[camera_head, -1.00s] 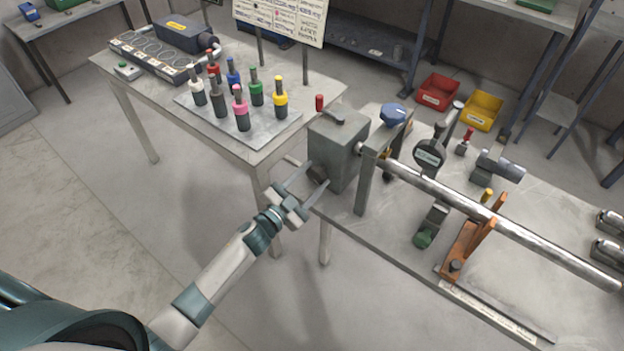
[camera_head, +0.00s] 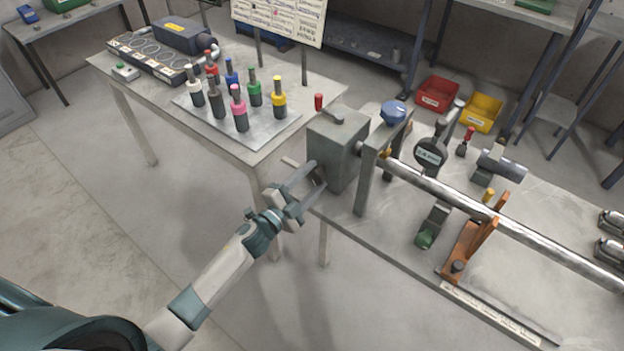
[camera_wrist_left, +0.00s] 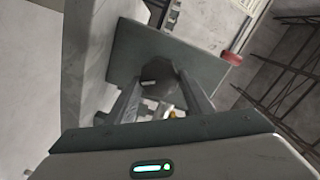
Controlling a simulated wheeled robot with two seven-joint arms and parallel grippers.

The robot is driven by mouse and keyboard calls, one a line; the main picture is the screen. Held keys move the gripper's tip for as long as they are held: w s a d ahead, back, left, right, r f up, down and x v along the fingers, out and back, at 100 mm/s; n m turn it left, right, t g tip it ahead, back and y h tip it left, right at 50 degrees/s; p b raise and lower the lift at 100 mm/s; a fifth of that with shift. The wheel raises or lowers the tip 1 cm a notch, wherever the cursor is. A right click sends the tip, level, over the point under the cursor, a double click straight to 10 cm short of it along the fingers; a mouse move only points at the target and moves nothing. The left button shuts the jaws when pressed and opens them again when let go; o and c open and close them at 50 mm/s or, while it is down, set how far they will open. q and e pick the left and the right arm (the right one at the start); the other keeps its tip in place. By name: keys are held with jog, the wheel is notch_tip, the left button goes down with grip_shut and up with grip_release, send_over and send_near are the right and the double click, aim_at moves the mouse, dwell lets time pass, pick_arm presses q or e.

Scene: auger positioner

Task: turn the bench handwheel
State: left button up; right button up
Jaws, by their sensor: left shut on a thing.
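The grey gearbox block (camera_head: 338,150) stands at the left end of the bench, with a steel bar (camera_head: 450,195) running right from it. A dark round part (camera_wrist_left: 158,70), which I take to be the handwheel, sits on the block's near-left face in the wrist view. In the head view my fingers and the block mostly hide it. My left gripper (camera_head: 319,174) reaches up to that face from the lower left. Its two fingers (camera_wrist_left: 160,84) lie either side of the dark round part and are shut on it. My right gripper is out of view.
A red-handled lever (camera_head: 322,104) tops the block, with a blue knob (camera_head: 393,113) beside it. A dial gauge (camera_head: 430,153) and an orange bracket (camera_head: 470,240) stand along the bar. A table (camera_head: 258,150) with several coloured-top holders is behind left. Open floor lies in front.

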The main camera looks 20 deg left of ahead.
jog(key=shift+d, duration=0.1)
pick_arm(q)
jog(key=o, duration=1)
jog(key=shift+s, duration=0.1)
jog(key=shift+s+a+f, duration=0.15)
jog(key=shift+s+a, duration=0.05)
jog(key=shift+s, duration=0.35)
jog(key=b+v, duration=0.4)
jog(key=v, duration=1.2)
jog(key=shift+r, duration=0.2)
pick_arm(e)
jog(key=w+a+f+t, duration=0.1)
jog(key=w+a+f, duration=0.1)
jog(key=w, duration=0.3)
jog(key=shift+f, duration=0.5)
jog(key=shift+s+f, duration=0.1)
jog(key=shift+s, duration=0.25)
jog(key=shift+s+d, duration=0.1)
